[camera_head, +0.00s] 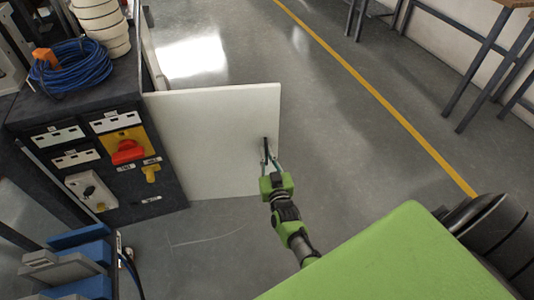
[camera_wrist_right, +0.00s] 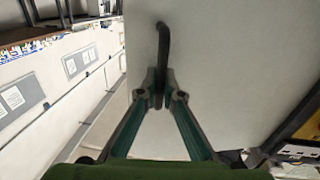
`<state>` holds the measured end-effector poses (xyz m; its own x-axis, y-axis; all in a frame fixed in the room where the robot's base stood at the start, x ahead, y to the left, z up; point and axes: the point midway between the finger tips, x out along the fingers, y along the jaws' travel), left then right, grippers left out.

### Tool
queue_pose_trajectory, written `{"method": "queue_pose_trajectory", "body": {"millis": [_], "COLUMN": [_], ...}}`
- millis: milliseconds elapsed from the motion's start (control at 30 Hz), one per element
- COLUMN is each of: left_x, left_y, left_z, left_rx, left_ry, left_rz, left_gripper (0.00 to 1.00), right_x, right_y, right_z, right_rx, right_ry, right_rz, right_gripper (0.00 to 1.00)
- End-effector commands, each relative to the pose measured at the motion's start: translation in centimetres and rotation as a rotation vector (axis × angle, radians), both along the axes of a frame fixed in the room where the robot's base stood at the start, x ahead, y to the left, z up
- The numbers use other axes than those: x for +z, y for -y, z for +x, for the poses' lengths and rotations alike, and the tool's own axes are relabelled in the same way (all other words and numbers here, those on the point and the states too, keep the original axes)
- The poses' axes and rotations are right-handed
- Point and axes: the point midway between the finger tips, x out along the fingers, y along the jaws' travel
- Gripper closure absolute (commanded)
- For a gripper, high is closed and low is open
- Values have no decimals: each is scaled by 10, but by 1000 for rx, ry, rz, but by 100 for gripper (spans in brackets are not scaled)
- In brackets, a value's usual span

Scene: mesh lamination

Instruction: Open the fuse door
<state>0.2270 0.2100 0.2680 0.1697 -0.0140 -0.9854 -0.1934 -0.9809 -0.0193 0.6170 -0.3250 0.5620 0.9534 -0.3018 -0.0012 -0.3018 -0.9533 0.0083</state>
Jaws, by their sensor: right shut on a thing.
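The fuse door (camera_head: 215,135) is a white panel that stands swung out from the dark fuse cabinet (camera_head: 150,185) in the head view. My right gripper (camera_head: 267,160) is at the door's outer edge, shut on its dark handle (camera_head: 265,143). In the right wrist view the black bent handle (camera_wrist_right: 163,45) rises from between the fingertips of my right gripper (camera_wrist_right: 158,88), and the pale door (camera_wrist_right: 225,60) fills the space behind. My left gripper is not in view.
The cabinet front carries a red rotary switch (camera_head: 127,151) on a yellow plate and several sockets. A blue cable coil (camera_head: 72,66) lies on top. Blue bins (camera_head: 80,262) stand at the lower left. Open grey floor (camera_head: 335,125) lies right of the door, with tables (camera_head: 480,50) beyond.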

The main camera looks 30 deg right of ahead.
Motion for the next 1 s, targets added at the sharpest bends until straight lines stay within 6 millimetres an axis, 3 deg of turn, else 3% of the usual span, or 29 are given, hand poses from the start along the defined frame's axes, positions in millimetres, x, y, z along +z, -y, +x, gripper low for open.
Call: {"method": "queue_pose_trajectory", "body": {"millis": [367,433,767,1000], "left_x": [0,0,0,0], "left_y": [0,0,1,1], "left_z": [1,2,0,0], "left_rx": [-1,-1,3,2], "left_ry": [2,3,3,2], "left_rz": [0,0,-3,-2], "left_gripper": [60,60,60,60], "right_x": [2,2,1,-1], "right_y": [1,1,0,-9], "right_z": [0,0,-1,-29], "right_rx": [-2,-2,-1,-1], "right_ry": [3,3,2,0], "right_rz": [-4,-3,-1,0], "right_gripper": [100,86,86,86]}}
